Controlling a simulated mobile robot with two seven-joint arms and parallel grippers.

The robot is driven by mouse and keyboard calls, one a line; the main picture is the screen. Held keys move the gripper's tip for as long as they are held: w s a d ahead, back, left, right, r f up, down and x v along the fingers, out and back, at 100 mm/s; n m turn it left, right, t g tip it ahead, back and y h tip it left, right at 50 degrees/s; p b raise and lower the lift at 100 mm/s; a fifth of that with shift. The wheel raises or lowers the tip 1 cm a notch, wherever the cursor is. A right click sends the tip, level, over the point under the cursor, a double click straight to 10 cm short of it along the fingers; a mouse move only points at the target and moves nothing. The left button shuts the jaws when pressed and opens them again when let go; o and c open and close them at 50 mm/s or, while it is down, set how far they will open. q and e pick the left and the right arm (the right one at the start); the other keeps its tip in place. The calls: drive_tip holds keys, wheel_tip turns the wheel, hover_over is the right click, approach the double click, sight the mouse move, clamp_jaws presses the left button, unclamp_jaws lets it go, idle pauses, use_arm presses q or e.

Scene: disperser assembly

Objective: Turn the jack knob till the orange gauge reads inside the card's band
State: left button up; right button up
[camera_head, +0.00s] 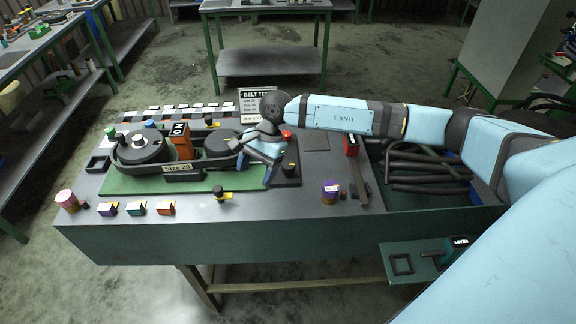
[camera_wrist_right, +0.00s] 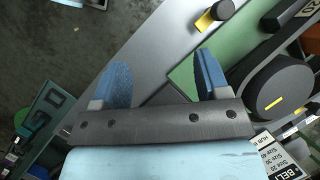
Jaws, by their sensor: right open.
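The orange gauge (camera_head: 182,141) stands upright between two dark pulleys on the green board (camera_head: 124,185); its dark face is too small to read. A black knob with a yellow mark (camera_head: 219,195) stands at the board's front edge. Another dark knob (camera_head: 290,167) stands on a black block to the right; I cannot tell which is the jack knob. My right gripper (camera_wrist_right: 162,82) is open and empty above the board's right side.
Small coloured blocks (camera_head: 136,209) line the front left edge. A purple-topped cup (camera_head: 330,191) and a red-topped tool (camera_head: 350,146) stand right of the board. A bin of black hoses (camera_head: 425,170) lies beneath my right arm. The front middle table strip is mostly clear.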

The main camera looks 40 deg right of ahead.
sight(288, 164)
drive_tip(key=w+d+r+n+t+h, duration=0.1)
drive_tip(key=w+d+r+h, duration=0.15)
drive_tip(key=d, duration=0.35)
drive_tip(key=w+d+r+n+h, duration=0.1)
drive_tip(key=d+r+h, duration=0.15)
drive_tip(key=d, duration=0.35)
drive_tip(key=f+p, duration=0.1)
drive_tip(key=f, duration=0.5)
drive_tip(key=f+p, duration=0.1)
drive_tip(key=f, duration=0.6)
drive_tip(key=shift+w+d+f+p, duration=0.15)
drive_tip(key=shift+w+p, duration=0.05)
drive_tip(key=shift+p, duration=0.2)
drive_tip(key=shift+f, duration=0.6)
drive_tip(key=c, duration=0.9)
